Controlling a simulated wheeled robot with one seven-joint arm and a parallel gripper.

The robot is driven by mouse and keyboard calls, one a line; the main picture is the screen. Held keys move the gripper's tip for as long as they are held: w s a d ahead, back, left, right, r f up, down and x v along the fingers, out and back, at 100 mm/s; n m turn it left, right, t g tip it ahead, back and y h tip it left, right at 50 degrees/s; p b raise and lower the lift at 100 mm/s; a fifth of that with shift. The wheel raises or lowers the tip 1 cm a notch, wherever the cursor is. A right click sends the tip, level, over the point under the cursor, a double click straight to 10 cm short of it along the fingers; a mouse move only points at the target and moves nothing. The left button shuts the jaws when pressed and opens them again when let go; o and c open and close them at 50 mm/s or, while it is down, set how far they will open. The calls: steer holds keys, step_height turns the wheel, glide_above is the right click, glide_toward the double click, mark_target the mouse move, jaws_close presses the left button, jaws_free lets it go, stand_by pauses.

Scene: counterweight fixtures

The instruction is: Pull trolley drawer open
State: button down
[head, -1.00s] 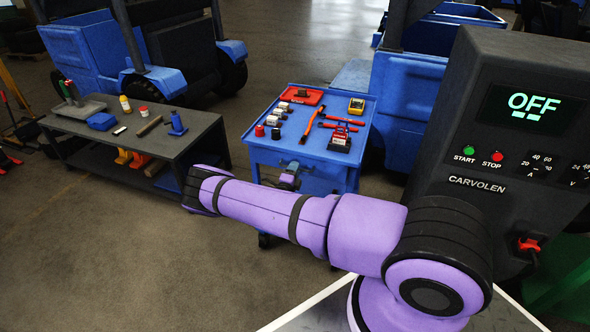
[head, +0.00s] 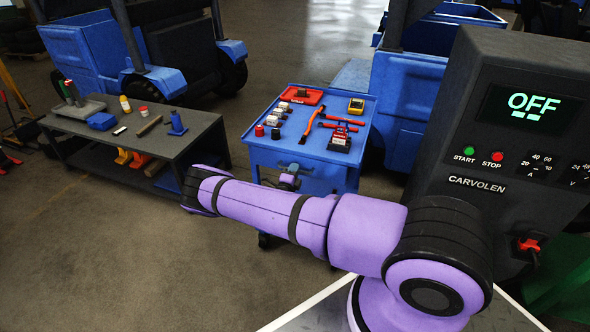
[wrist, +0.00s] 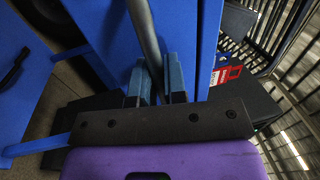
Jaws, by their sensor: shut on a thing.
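The blue tool trolley (head: 325,180) stands in the middle of the head view, its front partly hidden behind my purple arm. In the wrist view its blue front (wrist: 190,35) fills the upper middle. A grey bar handle (wrist: 145,35) runs down between the fingers of my gripper (wrist: 158,80), which is shut on it. In the head view my gripper (head: 289,178) shows only in small part at the trolley's front, above my arm. I cannot tell from these views how far the drawer stands out.
Tools and a red tray (head: 303,95) lie on the trolley top. A dark workbench (head: 190,140) with tools stands to the left. The black Carvolen cabinet (head: 470,215), its display reading OFF, is close on the right. Open floor (head: 130,250) lies at front left.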

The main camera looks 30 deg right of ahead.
steer(key=r+v, duration=0.2)
steer(key=v, duration=1)
steer(key=r+v, duration=0.2)
steer(key=v, duration=1)
steer(key=shift+s+a+r, duration=0.3)
steer(key=shift+s+a, duration=0.3)
steer(key=shift+a, duration=0.05)
steer(key=c, duration=1.2)
jaws_free()
steer(key=v, duration=1)
steer(key=shift+s+a, duration=0.25)
steer(key=shift+a, duration=0.05)
